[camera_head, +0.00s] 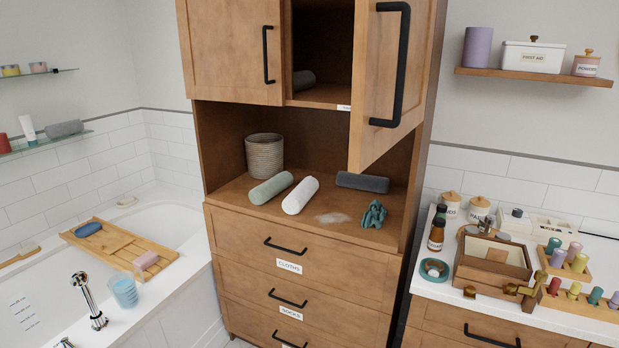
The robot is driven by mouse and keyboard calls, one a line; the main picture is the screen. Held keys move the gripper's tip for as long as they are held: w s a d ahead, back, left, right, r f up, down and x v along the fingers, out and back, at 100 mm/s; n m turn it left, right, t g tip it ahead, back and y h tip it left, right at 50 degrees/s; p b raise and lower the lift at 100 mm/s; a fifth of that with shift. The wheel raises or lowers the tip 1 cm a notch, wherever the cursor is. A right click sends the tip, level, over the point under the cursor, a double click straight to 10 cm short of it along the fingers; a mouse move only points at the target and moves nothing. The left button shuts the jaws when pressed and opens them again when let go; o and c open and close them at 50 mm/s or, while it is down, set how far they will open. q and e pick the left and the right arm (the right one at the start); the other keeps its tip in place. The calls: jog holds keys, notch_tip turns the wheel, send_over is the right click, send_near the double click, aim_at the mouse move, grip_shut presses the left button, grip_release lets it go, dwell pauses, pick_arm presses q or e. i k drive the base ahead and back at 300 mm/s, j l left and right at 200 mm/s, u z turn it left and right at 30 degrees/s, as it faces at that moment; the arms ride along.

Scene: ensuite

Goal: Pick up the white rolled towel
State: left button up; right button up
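The white rolled towel (300,195) lies on the open shelf of the wooden cabinet (225,160), angled toward the front edge. A pale green rolled towel (271,188) lies close to its left. A dark grey rolled towel (362,182) lies behind it to the right. Neither of my grippers shows in the head view.
The upper right cabinet door (395,70) stands open and hangs over the right of the shelf. A woven basket (264,156) stands behind the towels. A teal crumpled cloth (374,214) and a whitish smear (333,218) are to the right. The counter (425,295) is crowded.

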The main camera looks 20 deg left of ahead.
aim_at(293, 203)
jog(key=i+j+u, duration=0.4)
jog(key=i+j, duration=0.6)
